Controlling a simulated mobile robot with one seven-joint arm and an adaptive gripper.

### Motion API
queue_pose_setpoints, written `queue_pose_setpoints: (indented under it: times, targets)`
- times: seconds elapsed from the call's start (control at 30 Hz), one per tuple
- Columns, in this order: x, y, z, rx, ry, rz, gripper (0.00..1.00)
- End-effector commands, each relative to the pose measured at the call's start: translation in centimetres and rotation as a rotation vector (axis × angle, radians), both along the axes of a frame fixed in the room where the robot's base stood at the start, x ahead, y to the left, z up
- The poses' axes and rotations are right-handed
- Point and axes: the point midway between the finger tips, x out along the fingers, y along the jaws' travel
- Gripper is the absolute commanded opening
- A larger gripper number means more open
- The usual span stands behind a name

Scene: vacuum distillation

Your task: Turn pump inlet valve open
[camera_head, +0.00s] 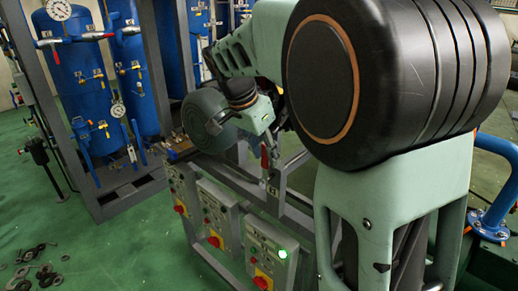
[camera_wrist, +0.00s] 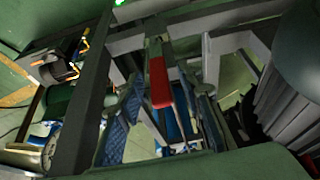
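A red lever handle (camera_wrist: 160,82), which looks like the pump inlet valve's handle, stands in the middle of the wrist view, between the two blue-padded fingers of my gripper (camera_wrist: 165,95). The fingers are apart, with visible gaps beside the handle, so the gripper is open around it. In the head view, my gripper (camera_head: 271,148) points down above the grey frame, and a small part of the red handle (camera_head: 264,158) shows at the fingers. The valve body is mostly hidden, and I cannot tell whether a finger touches the handle.
Control boxes with red knobs (camera_head: 262,257) hang on the grey frame below my gripper; one has a lit green lamp (camera_head: 282,254). Blue tanks (camera_head: 78,75) with gauges stand in a rack at left. Loose dark rings (camera_head: 35,272) lie on the green floor, which is otherwise clear nearby.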

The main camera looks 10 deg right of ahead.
Motion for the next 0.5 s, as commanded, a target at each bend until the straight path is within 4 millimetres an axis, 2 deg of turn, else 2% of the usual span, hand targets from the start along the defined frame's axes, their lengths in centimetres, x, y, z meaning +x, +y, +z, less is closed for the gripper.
queue_pose_setpoints:
  times: [0.33, 0.5]
  targets:
    - [0.12, -0.15, -0.40, 0.000, -0.002, -0.001, 0.33]
    - [0.11, -0.14, -0.38, 0.001, -0.001, 0.000, 0.15]
